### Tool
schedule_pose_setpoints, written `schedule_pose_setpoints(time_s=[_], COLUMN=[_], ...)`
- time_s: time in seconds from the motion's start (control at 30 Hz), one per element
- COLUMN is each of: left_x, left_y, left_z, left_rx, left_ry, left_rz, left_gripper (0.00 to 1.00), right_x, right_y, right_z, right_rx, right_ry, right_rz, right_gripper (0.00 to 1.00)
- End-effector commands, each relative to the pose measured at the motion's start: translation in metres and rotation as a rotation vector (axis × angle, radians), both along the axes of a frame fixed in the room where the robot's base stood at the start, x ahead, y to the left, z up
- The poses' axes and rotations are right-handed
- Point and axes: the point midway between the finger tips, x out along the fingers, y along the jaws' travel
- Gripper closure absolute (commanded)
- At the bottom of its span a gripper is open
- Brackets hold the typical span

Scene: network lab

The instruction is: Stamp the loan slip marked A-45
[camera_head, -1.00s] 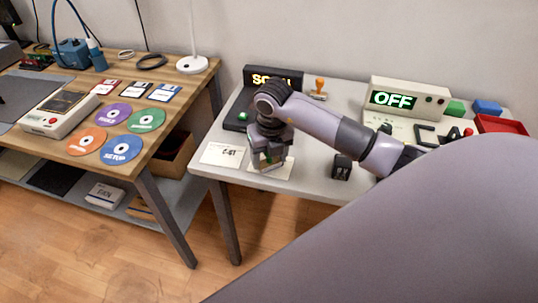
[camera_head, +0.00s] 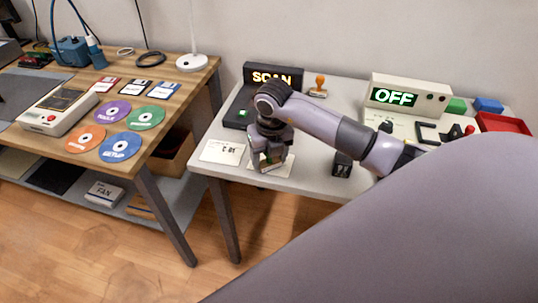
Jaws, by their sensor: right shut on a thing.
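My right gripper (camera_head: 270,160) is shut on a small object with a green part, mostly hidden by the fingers. It is low over a white slip (camera_head: 278,168) near the table's front edge; whether the object touches the slip I cannot tell. The gripper covers that slip's marking. To its left lies another white slip (camera_head: 222,151) with dark writing, perhaps "C-81", too small to read surely. A stamp with an orange handle (camera_head: 319,84) stands at the back of the table. My left gripper is not in view.
A black device with a lit SCAN sign (camera_head: 273,75) stands behind my right gripper. A small black block (camera_head: 342,165) is to its right. A beige box reading OFF (camera_head: 411,97) and a red tray (camera_head: 503,122) are farther right. A wooden table (camera_head: 180,85) with discs is at left.

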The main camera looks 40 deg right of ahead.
Motion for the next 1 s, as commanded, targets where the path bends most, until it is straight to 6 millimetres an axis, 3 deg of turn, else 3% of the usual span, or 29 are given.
schedule_pose_setpoints(time_s=[0.53, 1.0], left_x=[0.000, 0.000], left_y=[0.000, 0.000], left_z=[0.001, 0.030], left_rx=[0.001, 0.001], left_ry=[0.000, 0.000], left_rz=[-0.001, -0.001], left_gripper=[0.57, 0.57], right_x=[0.000, 0.000], right_y=[0.000, 0.000], right_z=[0.000, 0.037], right_rx=[-0.001, -0.001], right_ry=[0.001, 0.000], right_rz=[0.000, -0.001], right_gripper=[0.55, 0.55])
